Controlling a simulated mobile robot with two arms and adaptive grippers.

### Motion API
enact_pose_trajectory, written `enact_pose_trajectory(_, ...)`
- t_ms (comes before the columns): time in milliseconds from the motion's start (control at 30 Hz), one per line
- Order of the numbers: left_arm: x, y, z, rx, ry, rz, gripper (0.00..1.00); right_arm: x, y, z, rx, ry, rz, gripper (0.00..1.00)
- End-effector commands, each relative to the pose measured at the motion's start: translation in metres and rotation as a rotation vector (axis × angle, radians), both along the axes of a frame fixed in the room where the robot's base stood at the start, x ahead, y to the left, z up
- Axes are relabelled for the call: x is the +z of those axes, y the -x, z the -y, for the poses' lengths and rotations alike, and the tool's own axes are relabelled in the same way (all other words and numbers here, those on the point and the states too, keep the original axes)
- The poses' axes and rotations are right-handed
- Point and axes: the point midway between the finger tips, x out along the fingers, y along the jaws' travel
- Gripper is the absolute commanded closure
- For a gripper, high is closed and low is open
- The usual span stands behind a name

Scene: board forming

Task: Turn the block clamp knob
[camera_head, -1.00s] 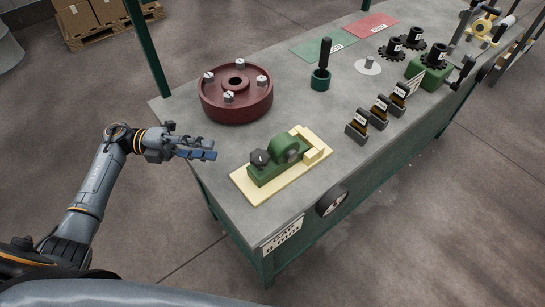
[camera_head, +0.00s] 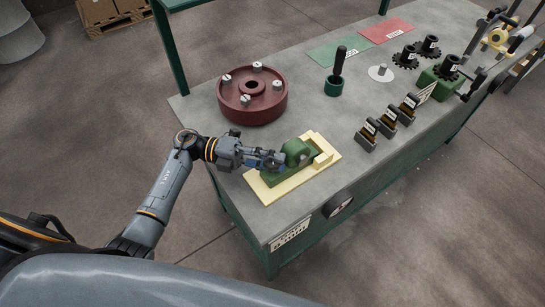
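The green block clamp (camera_head: 298,155) sits on a pale yellow base (camera_head: 292,184) near the front left corner of the workbench. Its black knob, seen a second ago on the clamp's left end, is now hidden by my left gripper (camera_head: 270,161). The gripper's fingers lie over the knob end of the clamp, coming in from the left. I cannot tell whether the fingers are closed on the knob. My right gripper is not in view.
A dark red flanged wheel (camera_head: 252,96) with several bolts sits behind the clamp. A green cup with a black handle (camera_head: 335,80) and several small dark blocks (camera_head: 388,123) stand to the right. A green post (camera_head: 170,50) rises at the bench's back left.

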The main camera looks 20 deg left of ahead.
Motion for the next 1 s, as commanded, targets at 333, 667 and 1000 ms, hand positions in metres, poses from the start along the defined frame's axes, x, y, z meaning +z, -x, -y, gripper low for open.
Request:
enact_pose_trajectory(333, 0.0, 0.0, 0.0, 0.0, 0.0, 0.0, 0.94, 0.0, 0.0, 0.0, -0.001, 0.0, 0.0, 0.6)
enact_pose_trajectory(667, 0.0, 0.001, 0.0, 0.012, -0.001, -0.001, 1.0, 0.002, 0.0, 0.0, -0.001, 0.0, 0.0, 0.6)
enact_pose_trajectory(1000, 0.001, 0.003, 0.001, 0.175, -0.002, -0.006, 1.0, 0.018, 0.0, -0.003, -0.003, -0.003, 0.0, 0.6)
